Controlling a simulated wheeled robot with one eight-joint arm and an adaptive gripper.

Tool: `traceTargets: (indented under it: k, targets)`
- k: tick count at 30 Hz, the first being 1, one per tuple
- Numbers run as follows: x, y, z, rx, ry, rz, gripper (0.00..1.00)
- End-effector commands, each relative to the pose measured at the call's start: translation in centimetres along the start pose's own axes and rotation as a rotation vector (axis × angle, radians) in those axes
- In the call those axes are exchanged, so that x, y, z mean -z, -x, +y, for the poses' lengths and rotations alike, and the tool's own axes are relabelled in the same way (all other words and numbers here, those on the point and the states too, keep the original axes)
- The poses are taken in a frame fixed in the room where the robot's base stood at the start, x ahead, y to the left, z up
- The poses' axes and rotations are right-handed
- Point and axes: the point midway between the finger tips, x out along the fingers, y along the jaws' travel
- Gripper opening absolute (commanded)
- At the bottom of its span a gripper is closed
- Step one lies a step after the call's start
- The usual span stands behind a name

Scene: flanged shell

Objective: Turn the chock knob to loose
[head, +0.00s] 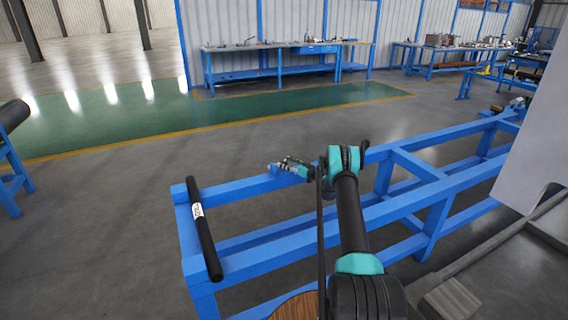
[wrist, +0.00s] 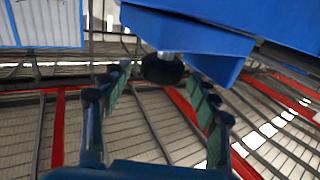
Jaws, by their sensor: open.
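A dark round knob (wrist: 162,69) hangs on a short light stem under a blue beam (wrist: 195,35) in the wrist view. I take it to be the chock knob; no marking on it is readable. My gripper (wrist: 162,82) is open, with one finger to the left of the knob and one to the right. Gaps show on both sides, and the knob appears near the fingertips. In the head view my arm reaches to the blue frame (head: 240,186), and the gripper and knob are hidden there. A small metal clamp (head: 289,166) sits on the frame's far rail.
A black bar (head: 204,230) with a white label lies across the frame's left end. A pale panel (head: 538,140) blocks the right side of the head view. Workbenches (head: 275,47) stand far back. The floor behind the frame is clear.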

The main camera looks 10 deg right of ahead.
Motion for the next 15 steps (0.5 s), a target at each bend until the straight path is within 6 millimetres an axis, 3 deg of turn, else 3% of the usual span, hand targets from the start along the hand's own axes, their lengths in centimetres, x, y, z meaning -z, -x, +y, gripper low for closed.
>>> traceTargets:
  k: [9,15]
  targets:
    - [0.1,6.5,0.1,-0.003,0.000,0.000,0.61]
    - [0.0,9.3,0.0,-0.001,0.000,0.000,0.61]
